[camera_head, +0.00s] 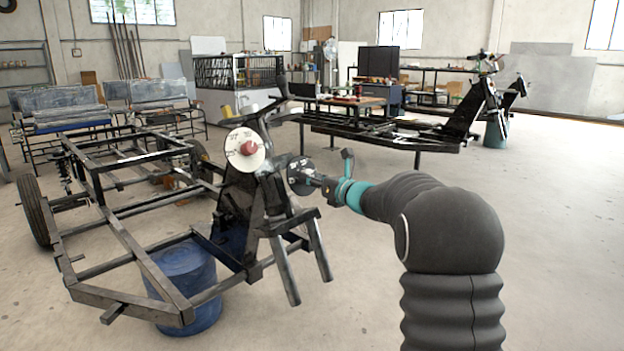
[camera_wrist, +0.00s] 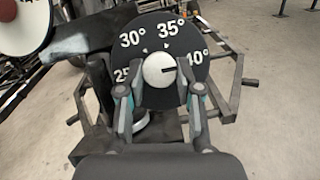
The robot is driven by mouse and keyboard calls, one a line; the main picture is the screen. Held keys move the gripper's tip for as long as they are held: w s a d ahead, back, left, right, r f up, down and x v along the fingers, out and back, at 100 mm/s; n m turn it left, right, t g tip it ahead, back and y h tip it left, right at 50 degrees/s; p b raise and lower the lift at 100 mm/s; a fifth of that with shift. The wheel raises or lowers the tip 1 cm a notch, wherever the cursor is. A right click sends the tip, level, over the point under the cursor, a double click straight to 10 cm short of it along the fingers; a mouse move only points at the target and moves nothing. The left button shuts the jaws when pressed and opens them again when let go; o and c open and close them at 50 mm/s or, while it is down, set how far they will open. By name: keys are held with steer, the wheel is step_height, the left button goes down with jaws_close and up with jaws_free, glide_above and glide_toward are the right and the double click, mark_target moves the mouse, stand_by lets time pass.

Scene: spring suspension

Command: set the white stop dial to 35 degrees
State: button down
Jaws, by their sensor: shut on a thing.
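The white stop dial (camera_wrist: 159,70) is a round white knob at the middle of a black scale plate (camera_wrist: 150,37) marked 25°, 30°, 35° and 40°. The dark line on the knob points right, toward the 40° side. My gripper (camera_wrist: 159,91) faces the plate, with one finger on each side of the knob, and is shut on it. Exactly where the fingers touch it is hard to see. In the head view, the black plate (camera_head: 299,175) stands at the frame's right side, with my gripper (camera_head: 322,184) up against it; the knob itself is too small to make out there.
A white disc (camera_head: 239,140) with a red knob (camera_head: 249,148) sits left of the plate. The black metal frame (camera_head: 125,232) stands over a blue drum (camera_head: 183,290). Dark bars lie around and below the plate. The floor on the right is clear.

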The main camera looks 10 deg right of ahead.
steer(key=shift+f+n, duration=0.1)
steer(key=shift+n, duration=0.3)
steer(key=shift+w+d+n+g+y+b, duration=0.15)
steer(key=shift+n+g+y+b, duration=0.15)
steer(key=shift+n+y+b, duration=0.65)
steer(key=n+g, duration=0.1)
steer(key=n, duration=0.3)
steer(key=shift+d, duration=0.1)
steer(key=n+g, duration=0.1)
steer(key=n, duration=0.1)
steer(key=n+g+y, duration=0.1)
steer(key=n, duration=0.1)
steer(key=shift+w+r+y, duration=0.1)
steer(key=shift+r+y, duration=0.1)
steer(key=shift+y, duration=0.05)
steer(key=shift+w+d+n+g+p, duration=0.1)
steer(key=shift+n+g+p, duration=0.5)
steer(key=shift+n, duration=1.55)
steer(key=c, duration=0.8)
jaws_free()
steer(key=shift+g, duration=0.3)
steer(key=shift+o, duration=0.2)
